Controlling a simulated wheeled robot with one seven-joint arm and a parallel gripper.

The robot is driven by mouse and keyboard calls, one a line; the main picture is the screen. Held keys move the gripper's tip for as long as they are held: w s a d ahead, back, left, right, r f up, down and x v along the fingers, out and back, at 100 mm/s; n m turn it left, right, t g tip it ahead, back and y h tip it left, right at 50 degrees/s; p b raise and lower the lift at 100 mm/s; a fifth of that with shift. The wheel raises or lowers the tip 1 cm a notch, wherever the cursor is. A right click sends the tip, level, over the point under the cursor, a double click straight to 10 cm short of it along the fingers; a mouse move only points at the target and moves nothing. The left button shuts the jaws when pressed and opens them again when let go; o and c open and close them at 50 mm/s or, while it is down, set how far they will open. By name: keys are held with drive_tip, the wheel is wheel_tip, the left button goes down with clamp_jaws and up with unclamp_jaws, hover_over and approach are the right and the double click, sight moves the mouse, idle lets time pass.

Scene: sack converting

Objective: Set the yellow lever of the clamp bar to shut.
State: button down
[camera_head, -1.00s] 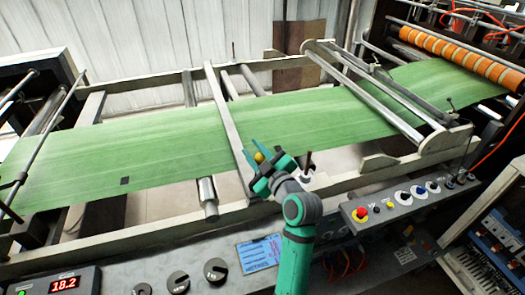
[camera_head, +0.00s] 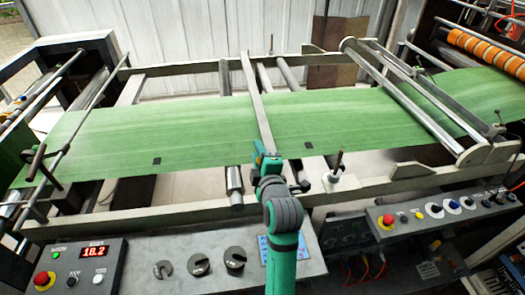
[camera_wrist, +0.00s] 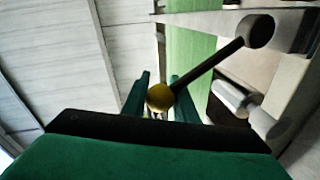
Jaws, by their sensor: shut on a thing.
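The clamp bar (camera_head: 259,105) is a pale narrow bar lying across the green web (camera_head: 350,120). Its lever shows in the wrist view as a dark rod (camera_wrist: 208,66) running from a round dark hub (camera_wrist: 258,31) down to a yellow ball knob (camera_wrist: 160,97). My gripper (camera_head: 264,150) is at the near end of the bar, at the web's near edge. In the wrist view its green fingers (camera_wrist: 160,83) stand on either side of the knob and are shut on it. The knob is hidden in the head view.
A control panel with a red button (camera_head: 388,220) is at the right, and a display panel (camera_head: 95,250) at the lower left. Slotted dark weights (camera_head: 198,265) lie on the near ledge. A thin upright post (camera_head: 338,165) stands just right of my gripper.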

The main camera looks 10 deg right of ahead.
drive_tip(key=shift+f, duration=0.2)
idle(0.3)
drive_tip(key=c, duration=1.4)
unclamp_jaws()
drive_tip(key=shift+c, duration=0.2)
drive_tip(key=shift+r, duration=0.1)
drive_tip(key=shift+s, duration=0.15)
drive_tip(key=v, duration=1)
drive_tip(key=shift+s, duration=0.3)
